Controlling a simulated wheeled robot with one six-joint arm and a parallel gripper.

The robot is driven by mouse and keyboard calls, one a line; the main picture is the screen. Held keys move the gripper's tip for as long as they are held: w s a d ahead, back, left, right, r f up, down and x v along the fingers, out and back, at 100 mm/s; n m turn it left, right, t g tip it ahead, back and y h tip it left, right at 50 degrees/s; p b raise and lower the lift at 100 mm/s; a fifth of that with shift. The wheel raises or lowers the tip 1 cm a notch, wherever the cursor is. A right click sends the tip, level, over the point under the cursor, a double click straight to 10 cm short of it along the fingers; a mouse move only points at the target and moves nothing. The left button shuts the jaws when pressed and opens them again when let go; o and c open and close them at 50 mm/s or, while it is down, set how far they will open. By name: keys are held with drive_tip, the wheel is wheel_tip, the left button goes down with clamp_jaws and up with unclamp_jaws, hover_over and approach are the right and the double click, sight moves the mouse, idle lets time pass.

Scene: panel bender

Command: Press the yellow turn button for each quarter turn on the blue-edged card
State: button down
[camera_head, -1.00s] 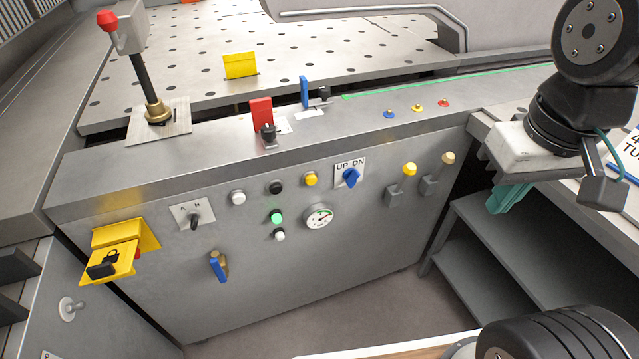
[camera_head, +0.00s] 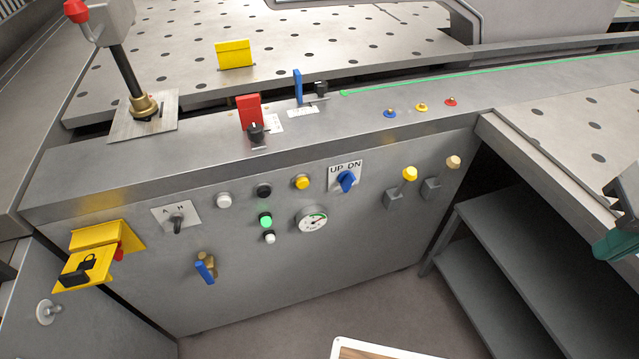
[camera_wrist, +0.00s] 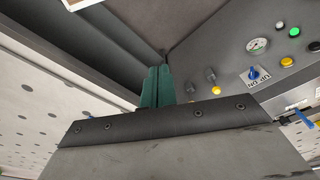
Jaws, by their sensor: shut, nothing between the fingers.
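Several yellow controls are in the head view: a round yellow button (camera_head: 302,182) on the front panel, a small yellow button (camera_head: 421,107) on the ledge between a blue and a red one, and a yellow-knobbed lever (camera_head: 410,174). No readable label marks which is the turn button. The blue-edged card is not in view now. My gripper (camera_head: 615,243) is at the right edge of the head view, partly cut off, away from the buttons. In the wrist view its teal fingers (camera_wrist: 156,87) are together and empty, with the panel's yellow button (camera_wrist: 286,62) beyond.
The panel also has an UP DN knob (camera_head: 346,181), a gauge (camera_head: 312,219), a green button (camera_head: 265,221) and a yellow lockout bracket (camera_head: 97,250). A red-knobbed lever (camera_head: 130,60) rises at left. Open shelves (camera_head: 510,240) lie right of the panel, below a perforated table (camera_head: 570,125).

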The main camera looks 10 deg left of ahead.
sight(302, 184)
drive_tip(key=w+d+f+n+t+h, duration=0.1)
drive_tip(key=w+d+n+t+h, duration=0.15)
drive_tip(key=w, duration=0.75)
drive_tip(key=w+a+f+n+t+y, duration=0.3)
drive_tip(key=w+a+n+t, duration=0.2)
drive_tip(key=w+a+n, duration=0.7)
drive_tip(key=s+a+f+n+g+y, duration=0.3)
drive_tip(key=a+f+n, duration=0.1)
drive_tip(key=a, duration=0.7)
drive_tip(key=s+a+f+n+g+y, duration=0.3)
drive_tip(key=a+f, duration=0.4)
drive_tip(key=a, duration=0.5)
drive_tip(key=shift+s+n, duration=0.65)
drive_tip(key=shift+n, duration=0.1)
drive_tip(key=shift+a+y, duration=0.1)
drive_tip(key=shift+y, duration=0.15)
drive_tip(key=shift+w+a+f, duration=0.95)
drive_tip(key=shift+a+f, duration=0.35)
drive_tip(key=shift+w+a+f, duration=0.9)
drive_tip(key=shift+a+f, duration=0.35)
drive_tip(key=shift+f, duration=0.1)
drive_tip(key=shift+w+a+f, duration=0.95)
drive_tip(key=shift+a+f, duration=0.35)
